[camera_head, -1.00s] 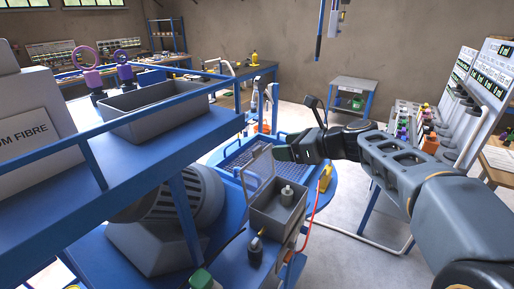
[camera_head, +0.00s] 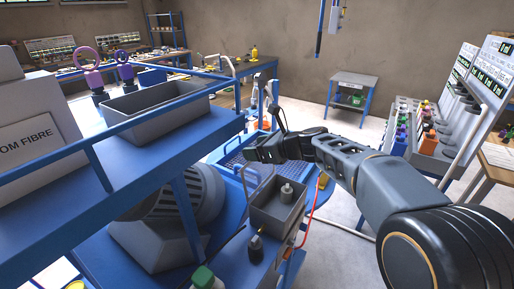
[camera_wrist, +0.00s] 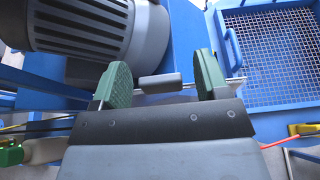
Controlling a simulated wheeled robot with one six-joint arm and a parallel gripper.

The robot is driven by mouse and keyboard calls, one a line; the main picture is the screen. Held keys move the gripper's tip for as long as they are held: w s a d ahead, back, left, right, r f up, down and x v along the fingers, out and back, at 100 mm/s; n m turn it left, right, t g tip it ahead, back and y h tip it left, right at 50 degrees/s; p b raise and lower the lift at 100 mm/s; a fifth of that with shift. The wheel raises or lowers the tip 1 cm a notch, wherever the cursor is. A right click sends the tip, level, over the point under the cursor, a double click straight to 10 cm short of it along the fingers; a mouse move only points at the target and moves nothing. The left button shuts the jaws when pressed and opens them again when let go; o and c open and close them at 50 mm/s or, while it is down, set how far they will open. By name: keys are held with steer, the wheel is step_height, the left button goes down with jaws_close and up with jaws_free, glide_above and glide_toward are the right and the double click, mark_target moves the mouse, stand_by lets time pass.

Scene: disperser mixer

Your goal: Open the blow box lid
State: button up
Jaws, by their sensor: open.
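The blow box (camera_head: 262,222) is a small grey open-topped box at the lower middle of the head view. Its grey lid (camera_head: 260,184) stands raised at the box's left back edge, so the box's inside shows. A grey bottle-like thing (camera_head: 286,193) is inside. My gripper (camera_head: 262,150) is just above and behind the raised lid. In the wrist view my gripper's green fingers (camera_wrist: 160,78) are spread apart. A short grey bar on a thin rod (camera_wrist: 160,83) lies between them. I cannot tell whether it belongs to the lid or touches a finger.
A large grey motor (camera_head: 180,195) sits left of the box, under a blue shelf carrying a grey tray (camera_head: 155,103). A blue-framed mesh grid (camera_wrist: 275,55) lies beyond the box. A dark bottle (camera_head: 256,248) stands in front. A red hose (camera_head: 312,212) runs along the right side.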

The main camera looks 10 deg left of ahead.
steer(key=shift+c, duration=0.4)
jaws_close()
steer(key=b, duration=0.1)
steer(key=d+b, duration=0.1)
steer(key=shift+s+f+y+b, duration=0.15)
steer(key=shift+f+y+b, duration=0.1)
steer(key=shift+y+b, duration=0.15)
steer(key=shift+s+d+b, duration=0.1)
steer(key=shift+d+b, duration=0.1)
steer(key=shift+b, duration=0.4)
steer(key=shift+v, duration=0.9)
steer(key=shift+o, duration=0.4)
jaws_free()
steer(key=shift+y, duration=0.3)
steer(key=b+v, duration=0.1)
steer(key=v, duration=1.2)
steer(key=shift+s+d+r+b, duration=0.2)
steer(key=shift+s+b, duration=0.1)
steer(key=shift+s, duration=0.05)
